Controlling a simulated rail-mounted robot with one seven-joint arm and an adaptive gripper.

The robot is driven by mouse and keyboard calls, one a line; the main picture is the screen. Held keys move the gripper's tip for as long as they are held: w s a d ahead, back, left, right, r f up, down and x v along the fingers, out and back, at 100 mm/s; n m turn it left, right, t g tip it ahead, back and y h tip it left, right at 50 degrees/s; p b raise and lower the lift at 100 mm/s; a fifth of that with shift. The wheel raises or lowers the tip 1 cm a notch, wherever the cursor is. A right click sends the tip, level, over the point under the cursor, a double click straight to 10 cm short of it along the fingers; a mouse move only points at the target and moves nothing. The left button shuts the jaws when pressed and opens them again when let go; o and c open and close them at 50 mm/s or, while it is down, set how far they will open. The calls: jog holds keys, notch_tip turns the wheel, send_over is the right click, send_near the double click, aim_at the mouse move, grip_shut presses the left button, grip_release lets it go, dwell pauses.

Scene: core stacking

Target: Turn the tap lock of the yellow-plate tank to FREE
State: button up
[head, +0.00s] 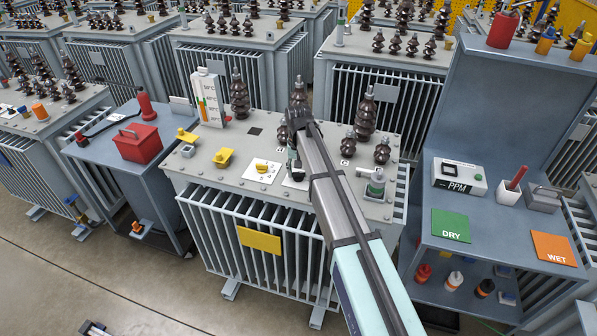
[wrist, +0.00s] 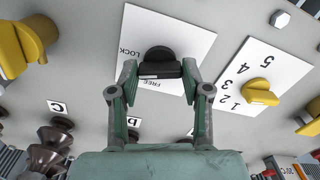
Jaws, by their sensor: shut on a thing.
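The tank with the yellow plate (head: 260,240) stands in the middle of the head view. On its lid, the tap lock is a black knob (wrist: 158,55) on a white card (wrist: 188,30) marked LOCK and FREE. My gripper (wrist: 160,70) has one finger on each side of the knob and is shut on it. I cannot tell which word the knob points to.
A yellow tap selector (wrist: 262,92) on a card numbered 1 to 5 sits close beside the lock. Brown bushings (head: 365,113) stand behind my gripper. A yellow valve (head: 222,157) is to the left. A bench with DRY (head: 451,225) and WET (head: 553,247) mats is at right.

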aim_at(298, 173)
jog(key=n, duration=0.7)
jog(key=shift+f+b, duration=0.1)
jog(key=shift+b, duration=0.25)
jog(key=n, duration=0.6)
jog(key=shift+n, duration=0.4)
jog(key=o, duration=1.2)
jog(key=shift+c, duration=0.2)
jog(key=shift+r, duration=0.2)
notch_tip(298, 173, up, 12)
jog(key=shift+f, duration=0.15)
jog(key=shift+s, duration=0.1)
